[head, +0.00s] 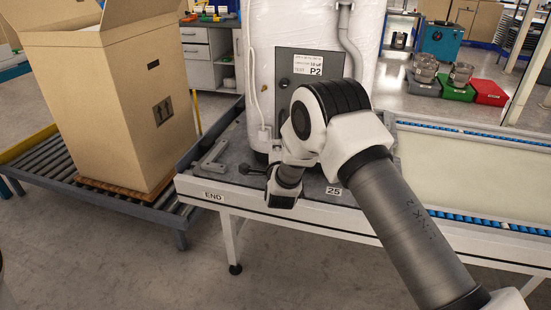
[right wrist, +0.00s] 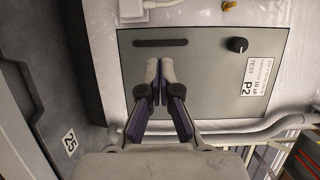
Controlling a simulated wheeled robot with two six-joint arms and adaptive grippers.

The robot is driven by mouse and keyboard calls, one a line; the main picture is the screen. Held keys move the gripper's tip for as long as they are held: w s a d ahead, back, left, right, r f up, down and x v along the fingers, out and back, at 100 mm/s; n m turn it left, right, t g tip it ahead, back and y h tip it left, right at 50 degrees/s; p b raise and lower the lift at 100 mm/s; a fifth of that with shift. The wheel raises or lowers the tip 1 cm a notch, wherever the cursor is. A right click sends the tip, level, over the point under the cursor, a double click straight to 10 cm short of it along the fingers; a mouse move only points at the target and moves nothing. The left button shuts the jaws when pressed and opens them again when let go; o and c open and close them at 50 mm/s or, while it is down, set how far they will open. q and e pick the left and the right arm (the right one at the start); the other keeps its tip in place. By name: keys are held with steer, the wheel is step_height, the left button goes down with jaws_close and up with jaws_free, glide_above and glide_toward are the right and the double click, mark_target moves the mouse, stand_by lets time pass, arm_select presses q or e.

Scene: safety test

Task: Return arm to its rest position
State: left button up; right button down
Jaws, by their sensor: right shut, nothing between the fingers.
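My right arm (head: 395,220) comes in from the lower right of the head view. It bends at a white and black joint in front of a tall white unit (head: 265,30). The hand end (head: 284,186) hangs low over the bench, and its fingertips are hard to make out there. In the right wrist view my right gripper (right wrist: 160,75) has its two fingers together and empty. They point at a grey panel (right wrist: 195,85) with a slot, a black knob (right wrist: 237,45) and a P2 label (right wrist: 262,75); contact cannot be told. My left gripper is not in view.
A conveyor bench (head: 330,215) with END and 25 labels runs under the arm. A large open cardboard box (head: 110,100) stands on a roller conveyor (head: 55,180) at left. Red (head: 489,92) and green (head: 455,88) bins sit behind. The floor at lower left is clear.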

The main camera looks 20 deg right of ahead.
steer(key=s+a+f+n+g+y+p, duration=0.25)
steer(key=s+f+g+p, duration=0.2)
steer(key=s+f, duration=0.55)
steer(key=s+a+f+n+g+y+p, duration=0.1)
steer(key=s+f+n+g+p, duration=0.3)
steer(key=s, duration=1)
steer(key=s+a+f+n+g+y, duration=0.1)
steer(key=s+n+g, duration=0.1)
steer(key=s+n, duration=0.3)
steer(key=s+a+f+n+g+y+p, duration=0.1)
steer(key=s+n, duration=0.4)
steer(key=s, duration=0.6)
steer(key=s+a+f+n+g+y+p, duration=0.1)
steer(key=s+a+f+n+g, duration=0.1)
steer(key=s+n+g, duration=0.3)
steer(key=s+a, duration=0.1)
steer(key=s, duration=0.3)
steer(key=shift+f+y, duration=0.3)
steer(key=shift+y, duration=0.05)
steer(key=shift+n, duration=0.25)
